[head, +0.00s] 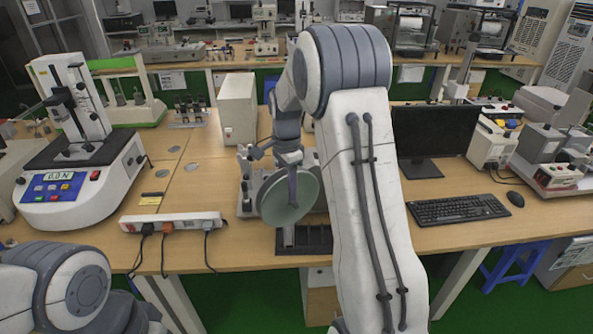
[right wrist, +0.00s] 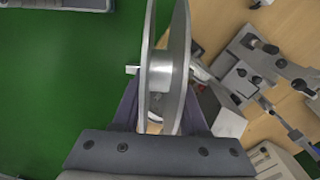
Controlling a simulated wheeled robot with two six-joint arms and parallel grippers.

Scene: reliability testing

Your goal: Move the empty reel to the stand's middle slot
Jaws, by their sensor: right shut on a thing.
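The empty reel (head: 289,205), with pale grey-green round flanges, hangs from my right gripper (head: 292,178) near the front of the table. In the right wrist view the reel (right wrist: 178,70) is edge-on, its two flanges and bare hub between the fingers of my right gripper (right wrist: 162,115), which is shut on it. The stand (head: 314,240) is a dark slotted rack at the table's front edge, below and slightly right of the reel. The reel and my arm partly cover it, so its middle slot is not clear. My left gripper is out of view.
A power strip (head: 172,222) with plugs lies left of the stand. A grey metal device (head: 246,190) stands just behind the reel. A keyboard (head: 458,209), mouse (head: 515,199) and monitor (head: 434,136) are at right. A white testing machine (head: 80,165) stands at left.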

